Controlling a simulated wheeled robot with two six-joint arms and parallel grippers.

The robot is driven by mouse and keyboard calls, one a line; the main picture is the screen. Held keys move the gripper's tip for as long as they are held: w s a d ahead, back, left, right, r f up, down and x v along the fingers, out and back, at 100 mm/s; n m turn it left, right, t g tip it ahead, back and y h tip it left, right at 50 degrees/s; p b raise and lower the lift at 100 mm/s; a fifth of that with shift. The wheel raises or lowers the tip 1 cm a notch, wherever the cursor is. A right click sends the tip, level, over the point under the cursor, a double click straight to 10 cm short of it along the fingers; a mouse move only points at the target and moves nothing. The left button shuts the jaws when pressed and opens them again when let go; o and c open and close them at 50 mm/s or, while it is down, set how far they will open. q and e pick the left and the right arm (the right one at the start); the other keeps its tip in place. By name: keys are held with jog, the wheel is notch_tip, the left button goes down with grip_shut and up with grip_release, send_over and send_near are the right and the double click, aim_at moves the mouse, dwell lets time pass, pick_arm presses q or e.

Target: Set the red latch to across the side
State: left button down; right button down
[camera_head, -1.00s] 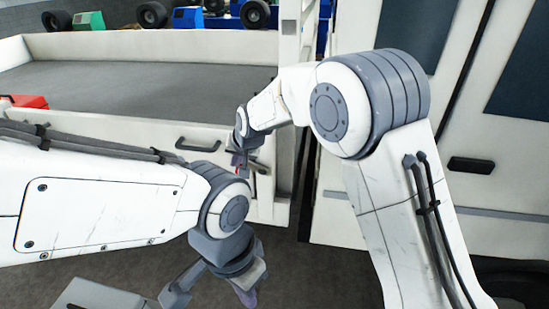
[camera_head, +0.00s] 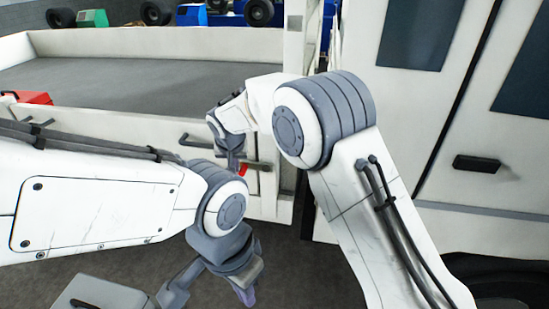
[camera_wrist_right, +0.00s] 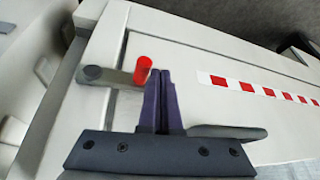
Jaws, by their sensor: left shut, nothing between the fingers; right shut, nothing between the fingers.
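The red latch is a grey bar on the white side panel with a red knob (camera_wrist_right: 143,70) at one end. In the right wrist view the bar (camera_wrist_right: 115,77) runs from a round pivot at left to the knob. In the head view the bar looks roughly level, with the red knob (camera_head: 243,169) at its left end, partly behind my gripper. My right gripper (camera_wrist_right: 160,76) is shut and empty, its purple fingers just right of the knob; contact is unclear. It also shows in the head view (camera_head: 233,166). My left gripper (camera_head: 247,297) is shut and empty, low in front of the panel.
A dark handle (camera_head: 196,141) is on the panel left of the latch. A red-and-white strip (camera_wrist_right: 247,87) runs along the panel. A red box (camera_head: 28,97) lies at the left of the grey bed. White doors (camera_head: 450,130) stand at right.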

dwell(0.5)
jog(key=a+r, duration=0.2)
jog(key=r, duration=0.1)
jog(key=s+a+r+b, duration=0.1)
jog(key=a+r, duration=0.2)
jog(key=s+a+r, duration=0.1)
jog(key=a+r, duration=0.1)
jog(key=r, duration=0.1)
jog(key=shift+s+a, duration=0.25)
jog(key=shift+a, duration=0.1)
jog(key=s+d+f+n+g+b, duration=0.1)
jog(key=s+d+f, duration=0.3)
jog(key=s+d, duration=0.4)
jog(key=s+d+f+n+g+b, duration=0.2)
jog(key=s+d, duration=0.6)
jog(key=s, duration=0.7)
jog(key=s+d+f+n+g+b, duration=0.2)
jog(key=s+d+f+n+b, duration=0.2)
jog(key=s, duration=0.8)
jog(key=d+f, duration=0.2)
jog(key=d, duration=0.2)
jog(key=shift+s+f+b, duration=0.15)
jog(key=shift+f+b, duration=0.2)
jog(key=shift+f, duration=0.05)
